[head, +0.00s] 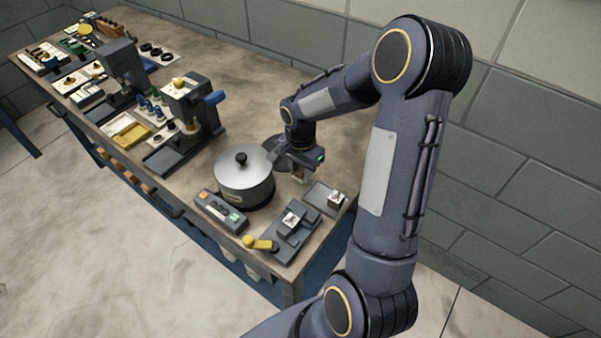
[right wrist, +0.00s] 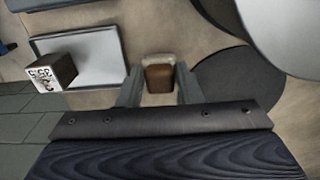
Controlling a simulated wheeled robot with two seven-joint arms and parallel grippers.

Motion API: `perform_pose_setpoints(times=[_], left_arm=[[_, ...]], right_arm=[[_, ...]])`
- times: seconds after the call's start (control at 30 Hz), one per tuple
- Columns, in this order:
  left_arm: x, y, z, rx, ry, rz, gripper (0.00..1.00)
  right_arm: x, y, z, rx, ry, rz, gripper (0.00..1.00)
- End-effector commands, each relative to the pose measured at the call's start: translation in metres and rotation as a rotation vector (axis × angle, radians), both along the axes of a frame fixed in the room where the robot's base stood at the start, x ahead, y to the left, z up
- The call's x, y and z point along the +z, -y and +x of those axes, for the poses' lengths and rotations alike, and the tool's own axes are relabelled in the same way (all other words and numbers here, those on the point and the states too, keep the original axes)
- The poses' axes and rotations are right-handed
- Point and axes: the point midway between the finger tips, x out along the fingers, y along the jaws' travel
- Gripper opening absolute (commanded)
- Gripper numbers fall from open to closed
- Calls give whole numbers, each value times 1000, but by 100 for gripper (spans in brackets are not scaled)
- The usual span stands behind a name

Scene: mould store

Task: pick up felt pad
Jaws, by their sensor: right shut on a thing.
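My right gripper (head: 299,168) is low over the near right end of the bench, just right of the lidded pot. In the right wrist view its two fingers (right wrist: 161,88) are shut on the sides of a small block, brown with a pale cream part, which I take to be the felt pad (right wrist: 159,78). A bit of it shows below the fingers in the head view (head: 300,179). I cannot tell whether it still touches the bench. My left gripper is not in view.
A metal pot (head: 244,177) stands close left of the gripper, beside a dark round disc (right wrist: 238,84). A grey tray (right wrist: 102,60) holds a cube with a printed marker (right wrist: 52,72). A control box (head: 220,211) and a yellow-handled device (head: 284,236) sit near the front edge.

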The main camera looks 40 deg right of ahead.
Motion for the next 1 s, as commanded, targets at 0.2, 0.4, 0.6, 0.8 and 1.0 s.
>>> perform_pose_setpoints(times=[0.2, 0.4, 0.6, 0.8, 1.0], left_arm=[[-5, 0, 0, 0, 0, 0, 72], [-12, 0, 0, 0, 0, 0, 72], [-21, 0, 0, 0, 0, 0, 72], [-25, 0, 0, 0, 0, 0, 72], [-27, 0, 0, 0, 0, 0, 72]], right_arm=[[33, 4, -7, -3, 7, -2, 10], [77, 18, -42, -5, 9, -2, 10], [99, 34, -86, -5, 5, -1, 10], [114, 46, -115, -3, 4, 0, 10], [120, 51, -129, -1, 1, 1, 10]])
